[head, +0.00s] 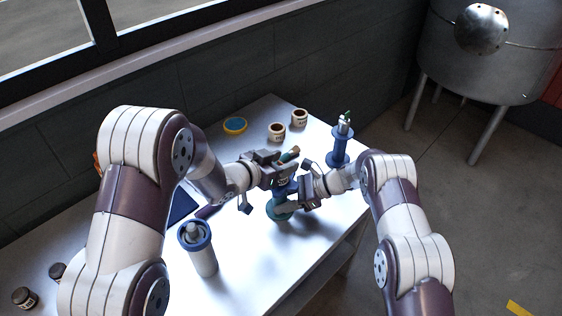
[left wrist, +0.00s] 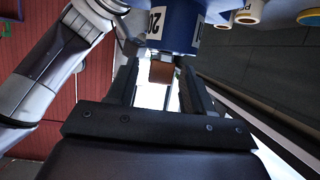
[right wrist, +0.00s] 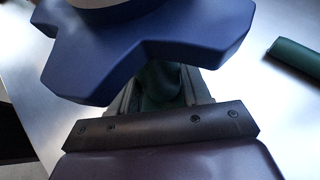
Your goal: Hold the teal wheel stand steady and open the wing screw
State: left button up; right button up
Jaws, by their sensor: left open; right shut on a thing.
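The teal wheel stand (head: 279,209) is on the table, partly hidden by my grippers. In the right wrist view my right gripper (right wrist: 157,90) is shut on a dark green-teal part (right wrist: 158,80) beneath a blue lobed piece (right wrist: 150,45). My left gripper (head: 287,168) is higher, close beside the upper part of the stand. In the left wrist view its fingers (left wrist: 160,80) are open around a small brown block-like piece (left wrist: 161,72), with a gap to each side. A blue body with a white numbered label (left wrist: 175,22) is just beyond it. I cannot tell which part is the wing screw.
A white canister with a blue rim (head: 200,252) stands at the front left. A blue spool-like stand (head: 340,150) is at the right edge. Two labelled jars (head: 277,131) and a yellow-rimmed blue lid (head: 235,125) are at the back. The table's front right is clear.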

pick_arm(q)
grip_shut()
jog(key=shift+w+m+h, duration=0.1)
jog(key=shift+m+h, duration=0.2)
jog(key=m+g+h, duration=0.1)
jog(key=m+g, duration=0.1)
jog(key=g, duration=0.1)
jog(key=m+g+h, duration=0.2)
jog(key=m, duration=0.1)
jog(key=shift+m+g, duration=0.3)
jog(key=shift+g, duration=0.1)
jog(key=m+g, duration=0.6)
jog(key=g, duration=0.2)
jog(key=shift+m, duration=0.3)
jog(key=shift+d+r, duration=0.1)
dwell(0.5)
